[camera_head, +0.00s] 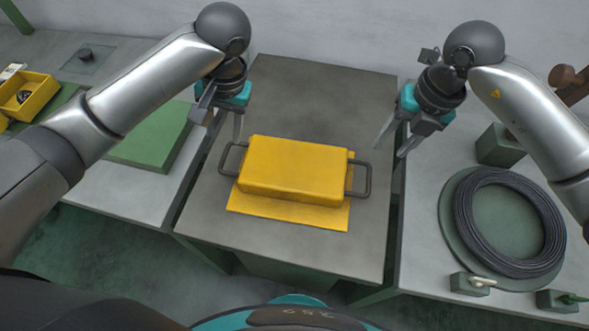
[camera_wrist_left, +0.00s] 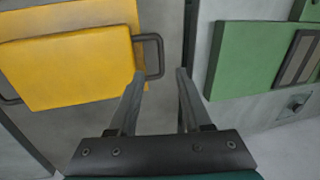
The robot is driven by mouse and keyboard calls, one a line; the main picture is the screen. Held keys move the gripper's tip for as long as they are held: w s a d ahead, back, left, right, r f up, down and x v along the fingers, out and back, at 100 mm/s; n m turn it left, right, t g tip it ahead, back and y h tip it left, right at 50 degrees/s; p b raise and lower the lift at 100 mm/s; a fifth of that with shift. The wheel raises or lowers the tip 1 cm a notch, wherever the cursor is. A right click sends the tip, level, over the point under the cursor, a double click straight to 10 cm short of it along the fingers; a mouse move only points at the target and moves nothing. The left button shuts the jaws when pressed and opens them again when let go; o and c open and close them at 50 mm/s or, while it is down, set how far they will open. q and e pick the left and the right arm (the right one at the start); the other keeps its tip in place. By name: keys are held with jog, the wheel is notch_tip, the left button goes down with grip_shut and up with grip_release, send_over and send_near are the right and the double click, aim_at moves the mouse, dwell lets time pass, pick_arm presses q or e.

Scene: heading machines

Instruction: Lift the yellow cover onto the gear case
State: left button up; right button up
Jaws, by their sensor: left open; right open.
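The yellow cover (camera_head: 294,168), a box shape with a dark handle at each end, lies on a yellow sheet (camera_head: 300,214) on the grey middle table. My left gripper (camera_head: 222,118) is open and empty above the cover's left end. In the left wrist view, the cover (camera_wrist_left: 70,65) is at the left, and that end's handle (camera_wrist_left: 160,54) shows just beyond the tips of my open left gripper (camera_wrist_left: 160,73). My right gripper (camera_head: 390,151) is open, apart from the right handle (camera_head: 366,180), up and to its right. I cannot identify a gear case.
A green slab (camera_head: 150,137) lies on the left table, with a yellow bin (camera_head: 38,92) farther left. A black cable coil (camera_head: 510,222) and a grey-green block (camera_head: 500,145) sit on the right table. The middle table is bare behind the cover (camera_head: 310,90).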

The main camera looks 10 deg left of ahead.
aim_at(224, 158)
pick_arm(q)
jog(key=x, duration=1.1)
jog(key=shift+a+f, duration=0.15)
jog(key=shift+f, duration=0.2)
pick_arm(e)
jog(key=f, duration=0.3)
jog(key=a+f, duration=0.1)
jog(key=f, duration=0.3)
jog(key=a+f, duration=0.1)
jog(key=f, duration=0.3)
jog(key=shift+w+f, duration=0.1)
jog(key=shift+f, duration=0.15)
pick_arm(q)
jog(key=shift+c, duration=0.2)
pick_arm(e)
jog(key=shift+c, duration=0.2)
pick_arm(q)
grip_shut()
pick_arm(e)
grip_shut()
pick_arm(q)
jog(key=shift+r, duration=0.1)
pick_arm(e)
jog(key=shift+w, duration=0.1)
